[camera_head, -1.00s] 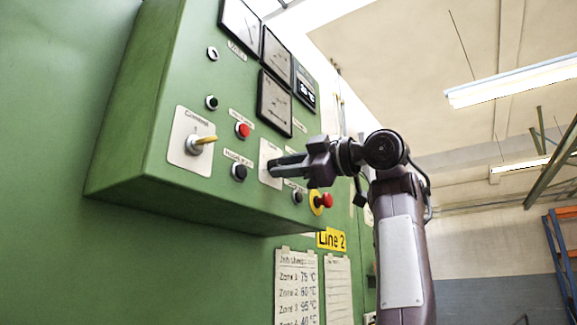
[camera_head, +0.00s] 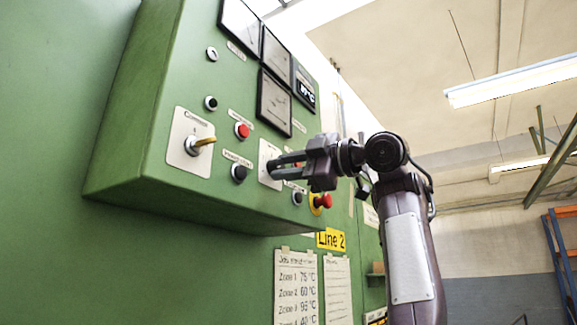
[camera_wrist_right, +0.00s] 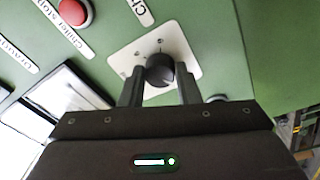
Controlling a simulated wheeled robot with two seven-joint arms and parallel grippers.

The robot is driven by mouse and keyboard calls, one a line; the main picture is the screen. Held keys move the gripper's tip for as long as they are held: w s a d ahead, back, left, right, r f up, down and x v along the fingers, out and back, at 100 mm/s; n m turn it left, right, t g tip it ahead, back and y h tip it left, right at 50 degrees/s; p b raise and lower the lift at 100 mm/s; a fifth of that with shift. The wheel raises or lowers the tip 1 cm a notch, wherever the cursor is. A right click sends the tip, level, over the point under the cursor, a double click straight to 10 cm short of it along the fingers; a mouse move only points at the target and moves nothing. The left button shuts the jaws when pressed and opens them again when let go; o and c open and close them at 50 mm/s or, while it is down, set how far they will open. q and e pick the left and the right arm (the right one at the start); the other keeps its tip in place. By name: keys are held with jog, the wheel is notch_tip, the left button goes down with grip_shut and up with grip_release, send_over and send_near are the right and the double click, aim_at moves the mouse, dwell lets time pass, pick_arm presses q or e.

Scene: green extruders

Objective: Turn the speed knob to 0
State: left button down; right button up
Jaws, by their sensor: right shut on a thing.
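The speed knob (camera_wrist_right: 159,70) is a round black knob on a white plate with small marks, seen in the right wrist view. In the head view the plate (camera_head: 264,152) shows on the green control box, but my fingers cover the knob. My right gripper (camera_head: 274,165) reaches the plate from the right and is shut on the knob, with one finger on each side of it, as the right wrist view (camera_wrist_right: 159,88) shows. The knob's exact setting is too small to read. My left gripper is not in view.
Near the gripper are a red button (camera_head: 242,131), a black knob (camera_head: 239,172), and a red emergency button (camera_head: 322,202) on yellow just below. A brass-coloured selector switch (camera_head: 199,144) sits further left. Dark meters (camera_head: 275,103) and a digital display (camera_head: 305,90) are above.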

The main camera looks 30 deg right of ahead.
jog(key=o, duration=1)
jog(key=shift+w, duration=0.1)
jog(key=shift+c, duration=0.2)
jog(key=b+v, duration=0.3)
jog(key=v, duration=0.4)
jog(key=shift+s+d, duration=0.15)
jog(key=shift+s, duration=0.2)
jog(key=shift+f, duration=0.1)
